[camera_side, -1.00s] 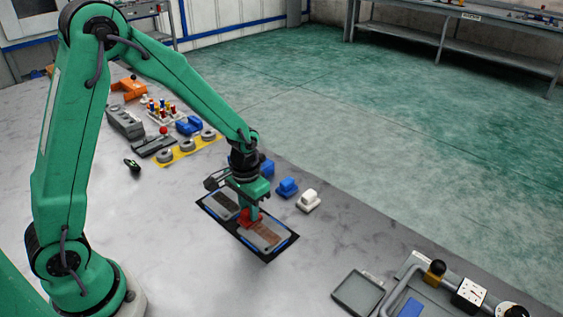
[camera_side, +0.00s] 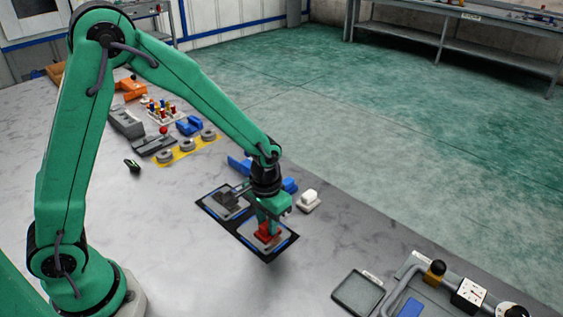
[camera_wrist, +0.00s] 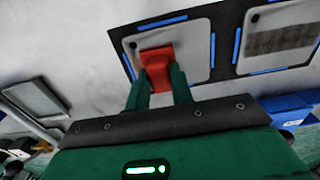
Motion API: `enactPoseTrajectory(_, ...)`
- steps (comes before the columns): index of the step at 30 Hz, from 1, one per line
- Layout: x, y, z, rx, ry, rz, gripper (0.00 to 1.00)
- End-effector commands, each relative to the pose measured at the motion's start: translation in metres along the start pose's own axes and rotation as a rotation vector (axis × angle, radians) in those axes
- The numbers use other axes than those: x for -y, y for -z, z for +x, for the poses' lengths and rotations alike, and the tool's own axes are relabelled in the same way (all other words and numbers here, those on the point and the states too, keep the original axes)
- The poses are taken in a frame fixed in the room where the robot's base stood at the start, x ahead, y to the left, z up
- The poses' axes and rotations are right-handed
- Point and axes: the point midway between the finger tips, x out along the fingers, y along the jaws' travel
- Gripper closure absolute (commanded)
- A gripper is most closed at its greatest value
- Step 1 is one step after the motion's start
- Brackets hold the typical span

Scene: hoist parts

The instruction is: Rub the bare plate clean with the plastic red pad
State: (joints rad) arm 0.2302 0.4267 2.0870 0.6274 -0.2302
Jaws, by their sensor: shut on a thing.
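My gripper (camera_side: 268,215) is shut on the red pad (camera_side: 267,232) and points down. The pad is over the nearer right grey plate (camera_side: 284,238), apparently on its surface. In the wrist view, the red pad (camera_wrist: 157,66) sits between my fingertips (camera_wrist: 159,80) at the left part of that plate (camera_wrist: 193,42). The visible part of this plate looks plain light grey; what is under the pad is hidden.
Both plates lie in blue-edged places on a black mat (camera_wrist: 228,32). A shallow grey tray (camera_side: 358,293) lies at the front right.

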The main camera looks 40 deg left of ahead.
Motion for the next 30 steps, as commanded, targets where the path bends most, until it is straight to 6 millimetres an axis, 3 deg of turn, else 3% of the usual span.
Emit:
enactPoseTrajectory(16, -0.05, 0.0, 0.0, 0.0, 0.0, 0.003, 1.0)
enactPoseTrajectory(20, -0.048, 0.001, -0.024, -0.006, -0.002, 0.0, 1.0)
enactPoseTrajectory(30, -0.047, 0.0, -0.052, -0.003, -0.001, 0.0, 1.0)
